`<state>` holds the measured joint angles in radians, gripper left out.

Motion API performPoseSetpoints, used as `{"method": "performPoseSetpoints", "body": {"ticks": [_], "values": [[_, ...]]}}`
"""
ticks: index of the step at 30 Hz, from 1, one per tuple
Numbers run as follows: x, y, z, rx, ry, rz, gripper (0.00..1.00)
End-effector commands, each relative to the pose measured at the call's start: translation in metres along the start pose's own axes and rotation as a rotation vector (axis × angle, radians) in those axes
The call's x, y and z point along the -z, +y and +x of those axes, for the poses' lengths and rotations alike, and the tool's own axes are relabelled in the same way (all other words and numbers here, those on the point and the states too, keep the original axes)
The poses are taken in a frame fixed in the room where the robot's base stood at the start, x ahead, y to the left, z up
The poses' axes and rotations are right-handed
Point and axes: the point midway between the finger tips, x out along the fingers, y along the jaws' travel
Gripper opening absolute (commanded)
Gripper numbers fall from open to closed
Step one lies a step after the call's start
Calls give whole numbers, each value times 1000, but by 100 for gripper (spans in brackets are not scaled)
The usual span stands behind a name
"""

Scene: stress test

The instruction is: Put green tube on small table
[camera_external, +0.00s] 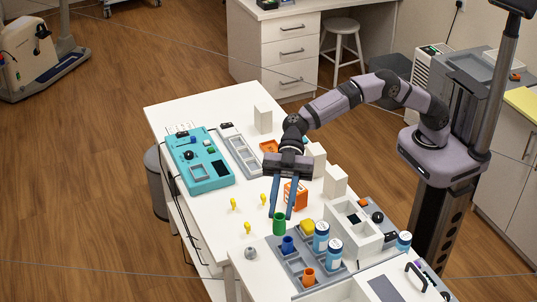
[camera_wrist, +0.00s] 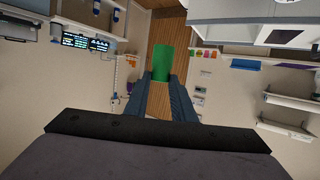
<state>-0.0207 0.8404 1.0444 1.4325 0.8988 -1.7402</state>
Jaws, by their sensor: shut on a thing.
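The green tube (camera_external: 279,226) is upright between the fingertips of my gripper (camera_external: 281,214). My gripper is shut on it, near the grey tray's far left corner. I cannot tell how high the tube is above the surface. In the wrist view the green tube (camera_wrist: 162,62) shows between the two blue fingers of my gripper (camera_wrist: 160,82). A long white table (camera_external: 190,113) lies below and beyond the gripper. A nearer white table section (camera_external: 262,284) bears the grey tray; I cannot tell which one is the small table.
The grey tray (camera_external: 335,277) holds a blue tube (camera_external: 288,244), an orange tube (camera_external: 309,277), a yellow block and blue-white bottles. Several yellow pieces (camera_external: 233,204) stand left of the gripper. An orange box (camera_external: 295,194) and white blocks are behind. A teal device (camera_external: 200,163) is at left.

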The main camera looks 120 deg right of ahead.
Motion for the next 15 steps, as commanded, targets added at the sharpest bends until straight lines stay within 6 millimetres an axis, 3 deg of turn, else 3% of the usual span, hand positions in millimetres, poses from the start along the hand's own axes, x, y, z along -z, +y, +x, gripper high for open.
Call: {"method": "performPoseSetpoints", "body": {"ticks": [3,9,15], "values": [[-28,0,8,1,-3,5,0],[-66,0,20,-1,-2,4,0],[-79,1,24,-3,0,0,0]]}}
